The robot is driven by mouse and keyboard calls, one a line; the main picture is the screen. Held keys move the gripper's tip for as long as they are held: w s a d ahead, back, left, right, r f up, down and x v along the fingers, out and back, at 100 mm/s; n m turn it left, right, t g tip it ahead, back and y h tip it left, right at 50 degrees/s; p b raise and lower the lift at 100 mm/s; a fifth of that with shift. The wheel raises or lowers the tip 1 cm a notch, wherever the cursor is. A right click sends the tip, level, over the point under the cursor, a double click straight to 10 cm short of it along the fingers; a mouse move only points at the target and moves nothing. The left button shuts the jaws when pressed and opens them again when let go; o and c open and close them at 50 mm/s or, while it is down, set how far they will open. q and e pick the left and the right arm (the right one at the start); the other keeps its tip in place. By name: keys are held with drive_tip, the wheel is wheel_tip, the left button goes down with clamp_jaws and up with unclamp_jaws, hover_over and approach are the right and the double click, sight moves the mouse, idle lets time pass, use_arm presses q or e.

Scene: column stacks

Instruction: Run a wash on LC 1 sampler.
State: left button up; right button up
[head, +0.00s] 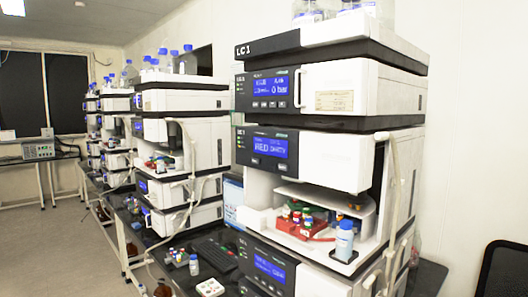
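The nearest column stack stands at the right of the head view, with a label (257,50) on its top that starts with LC; its digit is too small to be sure of. Its upper module (335,88) has a lit blue screen reading 0 bar. Below it, the sampler module (330,160) has a blue screen (266,147) with text I cannot read fully. The sampler's bay is open to view, with red racks (303,228) of capped vials. A white bottle with a blue cap (344,240) stands upright at the bay's front right. Neither gripper shows.
More stacks (180,100) line the bench to the left. On the dark bench (150,238) stand loose vials (194,264), a white well tray (210,288) and a keyboard (215,253). A dark chair (500,270) is at the right edge. The floor at left is clear.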

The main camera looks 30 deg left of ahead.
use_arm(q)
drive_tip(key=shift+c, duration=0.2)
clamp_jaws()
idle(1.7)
